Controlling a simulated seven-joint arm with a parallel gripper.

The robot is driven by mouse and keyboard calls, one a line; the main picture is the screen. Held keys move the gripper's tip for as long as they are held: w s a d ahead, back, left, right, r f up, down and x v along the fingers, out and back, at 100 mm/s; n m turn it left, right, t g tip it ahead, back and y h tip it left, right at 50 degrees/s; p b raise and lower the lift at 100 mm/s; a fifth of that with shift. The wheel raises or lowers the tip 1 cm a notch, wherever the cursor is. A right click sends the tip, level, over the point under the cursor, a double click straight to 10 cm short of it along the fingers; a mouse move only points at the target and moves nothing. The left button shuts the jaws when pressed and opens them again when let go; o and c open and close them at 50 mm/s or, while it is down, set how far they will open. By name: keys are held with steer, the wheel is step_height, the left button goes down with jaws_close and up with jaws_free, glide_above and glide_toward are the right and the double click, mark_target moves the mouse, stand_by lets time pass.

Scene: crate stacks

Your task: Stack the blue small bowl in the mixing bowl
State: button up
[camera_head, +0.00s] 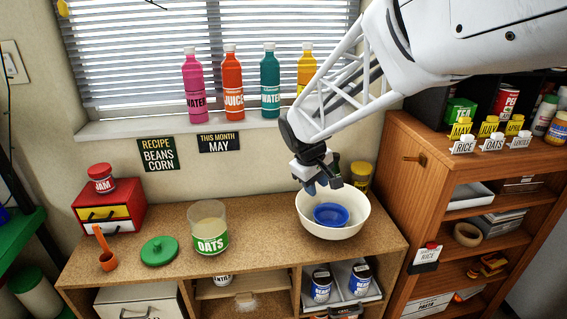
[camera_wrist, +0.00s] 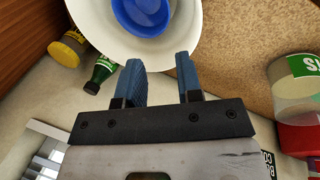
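The blue small bowl (camera_head: 331,215) sits inside the cream mixing bowl (camera_head: 352,228) on the right part of the cork-coloured counter. In the wrist view the blue small bowl (camera_wrist: 146,14) lies within the mixing bowl (camera_wrist: 92,38), beyond my fingers. My gripper (camera_head: 322,186) is above the back part of the mixing bowl. In the wrist view my gripper (camera_wrist: 160,75) has its two blue fingers apart with nothing between them. The fingers do not hold the blue bowl. The lower part of the blue bowl is hidden from the wrist view.
A glass OATS jar (camera_head: 209,232) and a green lid (camera_head: 158,251) stand left of the bowls. An orange scoop (camera_head: 106,259) and a JAM jar on small drawers (camera_head: 109,207) are farther left. A yellow-lidded jar (camera_head: 360,176) is behind the bowl. A wooden shelf (camera_head: 396,200) rises at right.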

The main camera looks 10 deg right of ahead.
steer(key=shift+s+r, duration=0.1)
steer(key=shift+r, duration=0.1)
stand_by(0.6)
steer(key=s+r+m+y, duration=0.1)
steer(key=s+r+m, duration=0.1)
steer(key=s, duration=1.2)
steer(key=s+r+m+y, duration=0.1)
steer(key=s+m, duration=0.3)
steer(key=s, duration=1)
steer(key=shift+a+r+t+y, duration=0.25)
steer(key=shift+r+t+y, duration=0.05)
steer(key=shift+r+t, duration=0.1)
